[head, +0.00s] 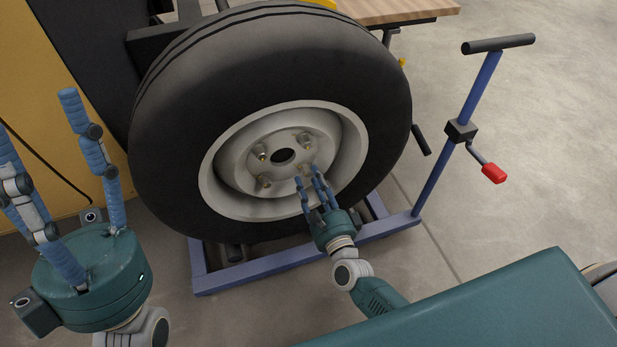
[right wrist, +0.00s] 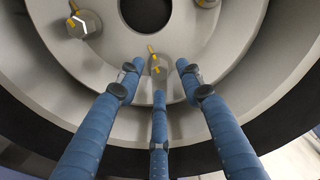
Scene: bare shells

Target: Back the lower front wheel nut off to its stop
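The wheel (head: 165,150) stands upright, with a black tyre and a pale grey rim (head: 212,170). Its nuts surround a dark centre hole. A lower nut (right wrist: 158,67) with yellow marks shows between my right fingertips in the right wrist view; in the head view the fingers largely hide that spot. Another lower nut (head: 264,181) is to its left in the head view. My right gripper (head: 313,184) points at the rim, with its three fingers apart; contact with the nut cannot be told. My left gripper (head: 50,125) is open and empty, left of the tyre.
A blue wheel stand (head: 270,262) is under the tyre; its post with a black T-bar (head: 498,43) and red-gripped crank (head: 493,173) rises at right. A wooden bench top (head: 400,10) is behind. A yellow panel (head: 35,80) is at left.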

